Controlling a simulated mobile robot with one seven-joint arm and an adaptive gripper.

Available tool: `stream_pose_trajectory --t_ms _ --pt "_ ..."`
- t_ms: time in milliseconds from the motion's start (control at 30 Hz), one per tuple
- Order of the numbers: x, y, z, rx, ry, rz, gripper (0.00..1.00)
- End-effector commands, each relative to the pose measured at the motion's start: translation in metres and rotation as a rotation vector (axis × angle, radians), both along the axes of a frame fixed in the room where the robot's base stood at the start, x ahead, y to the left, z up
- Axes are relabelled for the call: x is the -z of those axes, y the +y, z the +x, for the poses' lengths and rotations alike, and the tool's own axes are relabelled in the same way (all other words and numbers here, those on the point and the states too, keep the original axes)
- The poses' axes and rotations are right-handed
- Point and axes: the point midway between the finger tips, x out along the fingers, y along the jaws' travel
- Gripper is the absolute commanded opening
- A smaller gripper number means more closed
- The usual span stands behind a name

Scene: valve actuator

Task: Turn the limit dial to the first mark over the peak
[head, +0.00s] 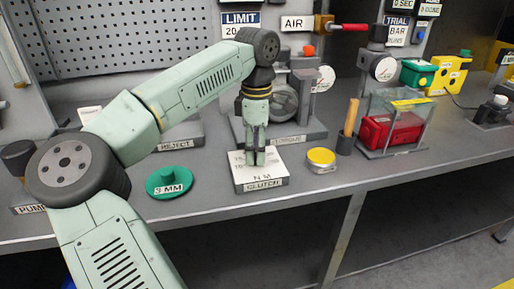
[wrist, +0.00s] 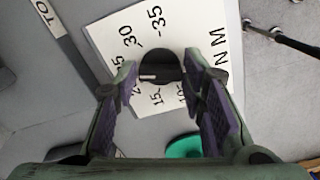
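A white scale plate marked "N M" tops a grey block labelled CLUTCH (head: 262,181) on the bench. In the wrist view the plate (wrist: 112,40) shows printed numbers, among them 10, 15, 30 and 35. A round black dial knob (wrist: 162,66) stands on it, with a white pointer line toward the left, near partly hidden numbers. My gripper (head: 260,157) is directly over the plate, pointing down. In the wrist view its fingers (wrist: 162,72) are apart, one on each side of the knob. I cannot tell whether they touch it. The knob is hidden in the head view.
A LIMIT sign (head: 240,20), its text partly cut off, is on the back panel. A green disc (head: 169,182) lies left of the block. A yellow-topped round tin (head: 321,159), a wooden-handled tool (head: 351,117) and a clear case with a red box (head: 388,132) stand to the right.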

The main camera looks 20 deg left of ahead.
Motion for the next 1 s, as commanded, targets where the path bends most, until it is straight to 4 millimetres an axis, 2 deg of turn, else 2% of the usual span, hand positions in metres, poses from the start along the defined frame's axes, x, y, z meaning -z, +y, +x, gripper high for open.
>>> stream_pose_trajectory --t_ms 233,567,767,1000 --pt "0.0 0.0 0.0 0.001 0.001 0.0 0.55" --pt "-0.003 0.0 0.0 0.001 0.0 0.0 0.55" --pt "-0.032 -0.001 0.001 0.001 -0.002 0.0 0.55" --pt "-0.083 -0.001 0.001 0.001 -0.002 0.0 0.55"
